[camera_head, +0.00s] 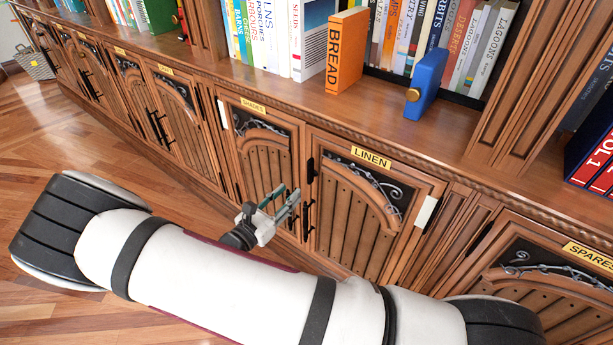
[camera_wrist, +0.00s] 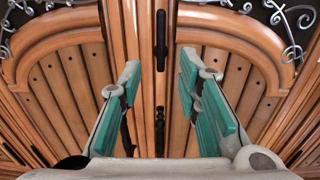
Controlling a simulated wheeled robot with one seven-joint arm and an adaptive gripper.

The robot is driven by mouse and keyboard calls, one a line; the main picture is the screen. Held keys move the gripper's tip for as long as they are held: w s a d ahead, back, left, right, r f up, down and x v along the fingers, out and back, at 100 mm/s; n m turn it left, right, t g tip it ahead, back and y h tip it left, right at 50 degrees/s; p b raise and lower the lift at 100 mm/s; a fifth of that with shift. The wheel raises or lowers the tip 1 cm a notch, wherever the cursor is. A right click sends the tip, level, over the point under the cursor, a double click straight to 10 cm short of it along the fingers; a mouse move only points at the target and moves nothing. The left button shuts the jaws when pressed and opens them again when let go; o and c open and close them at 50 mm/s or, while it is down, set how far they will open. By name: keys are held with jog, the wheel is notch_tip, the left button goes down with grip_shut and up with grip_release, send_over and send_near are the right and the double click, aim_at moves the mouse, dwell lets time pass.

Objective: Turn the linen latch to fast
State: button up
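The linen cabinet door (camera_head: 355,215) is closed, under a yellow LINEN label (camera_head: 371,157). A dark upright latch piece (camera_head: 311,170) sits near its left edge, by the seam with the shades door (camera_head: 262,160). In the wrist view a black upright bar (camera_wrist: 161,40) shows at the seam, with a dark handle (camera_wrist: 160,130) below it. I cannot tell the latch's setting. My gripper (camera_head: 288,197) is in front of the seam, low beside the linen door. Its teal-padded fingers are apart and empty in the wrist view (camera_wrist: 160,85), one on each side of the seam.
A shelf ledge above the cabinets holds books, an orange BREAD book (camera_head: 346,50) and a blue block with a gold knob (camera_head: 426,84). A pale plate (camera_head: 426,212) is on the linen door's right edge. The spares cabinet (camera_head: 560,280) stands right. Open wooden floor (camera_head: 60,150) lies left.

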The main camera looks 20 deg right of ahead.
aim_at(308, 175)
jog(key=b+x, duration=0.1)
jog(key=x, duration=0.8)
jog(key=shift+w+d, duration=0.15)
jog(key=shift+d, duration=0.1)
grip_shut()
